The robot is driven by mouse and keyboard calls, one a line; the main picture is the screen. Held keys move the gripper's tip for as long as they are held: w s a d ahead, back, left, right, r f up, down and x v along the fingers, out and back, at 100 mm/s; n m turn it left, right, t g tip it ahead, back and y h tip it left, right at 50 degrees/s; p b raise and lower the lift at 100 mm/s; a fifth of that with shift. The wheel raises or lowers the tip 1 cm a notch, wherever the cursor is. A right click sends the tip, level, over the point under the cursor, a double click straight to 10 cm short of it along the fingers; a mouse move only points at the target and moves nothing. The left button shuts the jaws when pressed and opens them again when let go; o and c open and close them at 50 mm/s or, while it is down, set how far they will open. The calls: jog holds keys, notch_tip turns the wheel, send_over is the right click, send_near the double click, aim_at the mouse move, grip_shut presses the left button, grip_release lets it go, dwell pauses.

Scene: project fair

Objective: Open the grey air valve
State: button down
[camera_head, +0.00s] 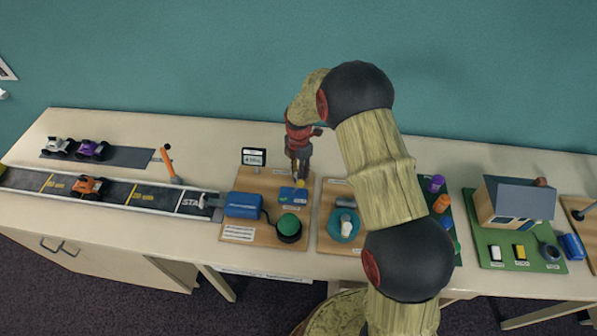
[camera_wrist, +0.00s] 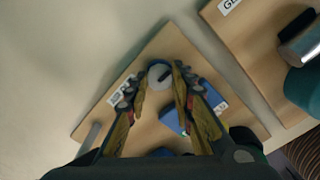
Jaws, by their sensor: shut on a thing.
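The grey air valve (camera_wrist: 158,73), a round grey knob with a dark bar across it, is on a wooden board in the wrist view. My gripper (camera_wrist: 161,84) reaches down over it, one finger on each side, and is shut on it. The bar's exact angle is hard to judge. In the head view my gripper (camera_head: 300,172) points down at the back right part of the board (camera_head: 238,181); the valve is hidden there behind the fingers.
The board also holds a small display (camera_head: 253,157), a blue box (camera_head: 243,205) and a green button (camera_head: 289,226). A race track (camera_head: 115,194) with an orange car (camera_head: 90,187) lies to the left. Another board with a teal round part (camera_head: 345,226) is close on the right.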

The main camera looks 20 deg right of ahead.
jog(key=c, duration=1.6)
grip_release()
jog(key=shift+o, duration=0.5)
notch_tip(320, 180, up, 12)
